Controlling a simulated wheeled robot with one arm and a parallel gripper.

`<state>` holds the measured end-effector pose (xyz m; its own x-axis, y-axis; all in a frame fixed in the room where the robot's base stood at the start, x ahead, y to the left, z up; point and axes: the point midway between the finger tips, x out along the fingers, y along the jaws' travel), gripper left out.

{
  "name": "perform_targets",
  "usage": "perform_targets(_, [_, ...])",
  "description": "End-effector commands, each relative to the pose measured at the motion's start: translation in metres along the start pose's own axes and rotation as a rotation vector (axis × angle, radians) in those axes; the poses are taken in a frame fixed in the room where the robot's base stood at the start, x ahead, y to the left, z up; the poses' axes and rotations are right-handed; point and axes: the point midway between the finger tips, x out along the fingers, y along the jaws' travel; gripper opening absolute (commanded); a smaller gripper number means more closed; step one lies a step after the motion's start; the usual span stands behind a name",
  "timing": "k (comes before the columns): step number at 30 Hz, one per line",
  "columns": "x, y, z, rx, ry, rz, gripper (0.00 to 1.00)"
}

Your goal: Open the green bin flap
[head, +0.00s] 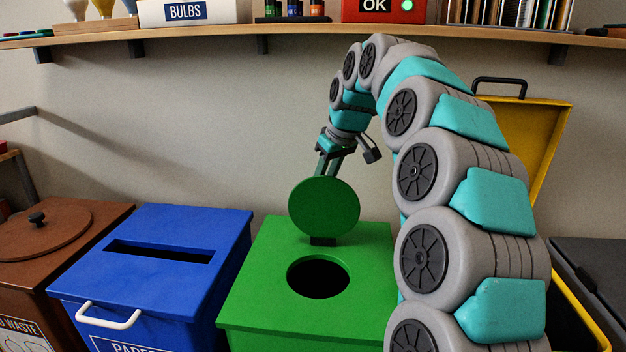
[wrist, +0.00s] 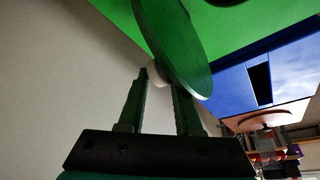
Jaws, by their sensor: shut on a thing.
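The green bin (head: 262,290) stands in the lower middle of the head view, with a dark round hole (head: 318,278) in its top. Its round green flap (head: 323,207) stands up on a hinge behind the hole, so the hole is uncovered. My gripper (head: 327,174) is behind the flap's upper part. In the wrist view the flap (wrist: 180,50) is seen nearly edge-on, and my gripper's fingers are shut on a pale knob (wrist: 154,74) on its face. The knob is hidden behind the flap in the head view.
A blue paper bin (head: 190,228) with a slot and white handle and a brown bin (head: 95,215) with a round lid stand left. A yellow bin's raised lid (head: 540,125) is at right, behind my arm. A loaded shelf (head: 210,42) runs above.

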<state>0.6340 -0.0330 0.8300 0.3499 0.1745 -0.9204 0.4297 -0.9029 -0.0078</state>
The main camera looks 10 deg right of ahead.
Motion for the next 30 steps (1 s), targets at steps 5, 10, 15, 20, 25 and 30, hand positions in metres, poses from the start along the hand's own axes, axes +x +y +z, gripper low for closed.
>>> perform_targets(5, [0.012, 0.017, 0.004, 0.010, -0.010, 0.019, 0.00])
perform_targets(10, [0.015, 0.018, 0.005, 0.009, -0.012, 0.018, 0.00])
perform_targets(15, [0.017, 0.018, 0.006, 0.009, -0.015, 0.016, 0.00])
perform_targets(20, [0.018, 0.017, 0.007, 0.008, -0.019, 0.014, 0.00])
perform_targets(25, [0.019, 0.016, 0.008, 0.007, -0.025, 0.010, 0.45])
perform_targets(30, [0.020, 0.015, 0.009, 0.006, -0.030, 0.008, 0.64])
